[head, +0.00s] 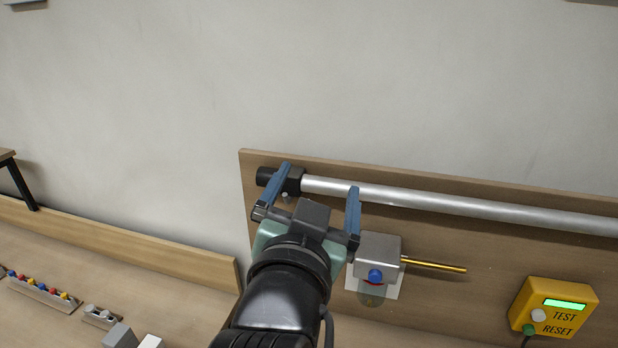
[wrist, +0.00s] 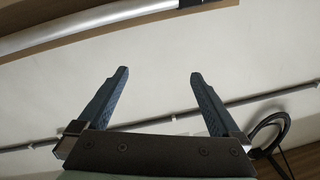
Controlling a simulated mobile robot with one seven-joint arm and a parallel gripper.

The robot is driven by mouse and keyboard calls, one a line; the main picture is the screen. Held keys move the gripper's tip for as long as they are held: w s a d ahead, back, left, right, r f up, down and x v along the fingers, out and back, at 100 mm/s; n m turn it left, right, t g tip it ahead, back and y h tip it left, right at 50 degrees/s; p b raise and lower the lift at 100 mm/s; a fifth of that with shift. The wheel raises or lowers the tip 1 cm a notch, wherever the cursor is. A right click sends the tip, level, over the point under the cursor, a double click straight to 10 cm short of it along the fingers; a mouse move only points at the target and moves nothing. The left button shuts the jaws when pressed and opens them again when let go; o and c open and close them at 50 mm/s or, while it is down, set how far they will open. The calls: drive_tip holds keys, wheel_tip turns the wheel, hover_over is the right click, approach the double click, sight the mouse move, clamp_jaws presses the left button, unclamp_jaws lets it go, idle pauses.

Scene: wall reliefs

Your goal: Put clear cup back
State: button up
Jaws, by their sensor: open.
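A translucent greenish rounded piece, which looks like the clear cup (head: 371,299), shows at the underside of a grey metal box (head: 378,248) with a blue knob (head: 375,276) on the wooden wall board. It is small and partly blurred against a white plate, so I cannot tell exactly how it is seated. My gripper (head: 319,178) is open and empty, up and to the left of the box, in front of the left end of a metal pipe. In the wrist view my gripper (wrist: 160,73) shows two spread blue fingers with nothing between them. The cup does not show there.
The metal pipe (head: 460,205) runs along the top of the board. A brass rod (head: 435,265) sticks out right of the box. A yellow test box (head: 555,308) is at the lower right. Strips with colored knobs (head: 40,290) lie at the lower left. The wall above is bare.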

drive_tip(key=s+r+n+t+y, duration=0.1)
drive_tip(key=s+r+t, duration=0.2)
drive_tip(key=r, duration=0.5)
drive_tip(key=s+r+n+t+y, duration=0.1)
drive_tip(key=s+r+n+t, duration=0.1)
drive_tip(key=s+r, duration=0.4)
drive_tip(key=s+a+r+n+t+y, duration=0.1)
drive_tip(key=s+r+t, duration=0.3)
drive_tip(key=r, duration=0.6)
drive_tip(key=shift+s+r+n+t, duration=0.2)
drive_tip(key=shift+r+n+t, duration=0.15)
drive_tip(key=shift+n, duration=0.35)
